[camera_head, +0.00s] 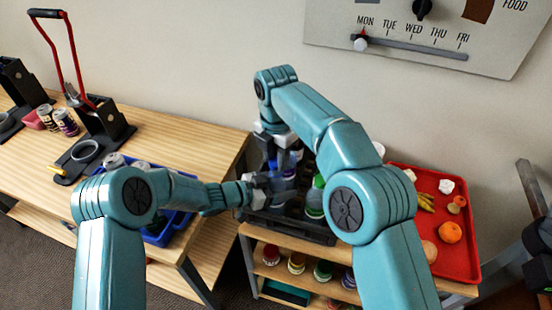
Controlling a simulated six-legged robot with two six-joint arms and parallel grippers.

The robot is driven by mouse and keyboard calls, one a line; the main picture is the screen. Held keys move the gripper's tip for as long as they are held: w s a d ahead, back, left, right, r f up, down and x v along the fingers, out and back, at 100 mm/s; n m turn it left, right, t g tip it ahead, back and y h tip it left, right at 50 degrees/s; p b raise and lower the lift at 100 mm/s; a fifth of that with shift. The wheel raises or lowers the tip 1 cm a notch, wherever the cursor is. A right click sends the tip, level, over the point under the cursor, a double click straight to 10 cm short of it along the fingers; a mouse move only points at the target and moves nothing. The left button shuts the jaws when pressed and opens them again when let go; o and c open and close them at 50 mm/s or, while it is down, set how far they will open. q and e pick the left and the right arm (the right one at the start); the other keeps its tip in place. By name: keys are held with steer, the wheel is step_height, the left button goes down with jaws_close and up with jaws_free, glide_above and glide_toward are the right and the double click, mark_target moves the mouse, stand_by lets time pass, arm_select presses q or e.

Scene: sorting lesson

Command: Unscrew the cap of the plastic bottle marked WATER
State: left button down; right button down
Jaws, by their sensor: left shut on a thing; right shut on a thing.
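A bottle (288,172) with a bluish body stands upright between my grippers, above or in the dark crate (290,227) on the shelf unit. Its label cannot be read, and much of it is hidden by my grippers. My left gripper (273,184) comes in from the left and is shut on the bottle's body. My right gripper (283,145) is right above it, pointing down, and is shut at the bottle's top; the cap itself is hidden.
A red tray (464,255) with food lies further right. A blue bin (160,238) and a can crusher with a red handle (80,55) are on the wooden table (195,140) at left.

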mark_target(276, 162)
steer(key=shift+r, duration=2.05)
arm_select(q)
steer(key=shift+c, duration=0.2)
jaws_free()
steer(key=b+v, duration=0.2)
steer(key=v, duration=1)
arm_select(e)
step_height(276, 162, down, 2)
steer(key=shift+f, duration=0.1)
